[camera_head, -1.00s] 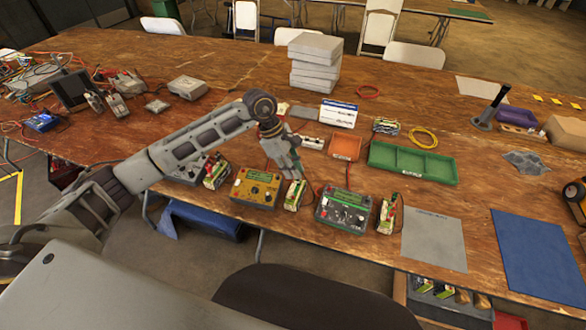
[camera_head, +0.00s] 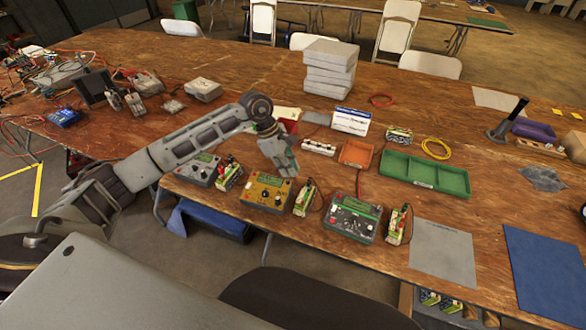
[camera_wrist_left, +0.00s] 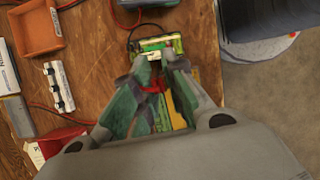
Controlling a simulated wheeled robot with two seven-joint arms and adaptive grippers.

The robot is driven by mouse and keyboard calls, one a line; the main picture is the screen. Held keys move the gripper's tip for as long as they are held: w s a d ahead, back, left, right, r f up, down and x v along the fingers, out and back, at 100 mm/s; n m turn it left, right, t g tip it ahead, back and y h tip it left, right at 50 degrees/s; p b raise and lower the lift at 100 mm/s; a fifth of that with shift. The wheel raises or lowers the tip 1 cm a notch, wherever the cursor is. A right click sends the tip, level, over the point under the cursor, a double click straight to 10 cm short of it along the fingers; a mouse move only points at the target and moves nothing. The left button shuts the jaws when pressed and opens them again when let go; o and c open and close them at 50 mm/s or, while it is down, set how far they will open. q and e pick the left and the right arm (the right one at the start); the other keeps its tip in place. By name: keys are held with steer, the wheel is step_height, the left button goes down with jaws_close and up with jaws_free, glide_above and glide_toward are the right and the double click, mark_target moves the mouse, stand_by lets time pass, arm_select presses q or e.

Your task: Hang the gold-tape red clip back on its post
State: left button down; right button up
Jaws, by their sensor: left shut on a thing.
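My left gripper (camera_head: 284,168) hangs over the table just behind the yellow charger (camera_head: 267,188). In the left wrist view its green-padded fingers (camera_wrist_left: 155,68) are closed together, with a small red piece (camera_wrist_left: 152,88) between them, likely the red clip; gold tape cannot be made out. Beyond the fingertips lies a green and yellow battery pack (camera_wrist_left: 184,98). A grey charger (camera_head: 200,168) and a black charger (camera_head: 350,218) stand on either side of the yellow one. A red lead rises behind the black charger. The clip's post cannot be picked out. My right gripper is out of view.
Battery packs (camera_head: 305,198) stand beside the chargers. Behind are a white strip (camera_head: 318,147), an orange tray (camera_head: 356,152), a green tray (camera_head: 425,175) and stacked grey boxes (camera_head: 328,68). A grey mat (camera_head: 442,252) and blue mat (camera_head: 545,268) lie bare at right.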

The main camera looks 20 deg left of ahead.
arm_select(q)
steer(key=w+a+n, duration=0.1)
steer(key=a, duration=0.4)
steer(key=w+a+n+t, duration=0.1)
steer(key=a, duration=0.4)
steer(key=w+a+f+n, duration=0.1)
steer(key=w+a, duration=0.1)
steer(key=a, duration=0.3)
steer(key=shift+a+f, duration=0.1)
steer(key=shift+a, duration=0.2)
steer(key=shift+f, duration=0.15)
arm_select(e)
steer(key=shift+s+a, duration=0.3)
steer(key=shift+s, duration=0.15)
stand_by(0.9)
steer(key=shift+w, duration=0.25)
arm_select(q)
steer(key=shift+f, duration=0.25)
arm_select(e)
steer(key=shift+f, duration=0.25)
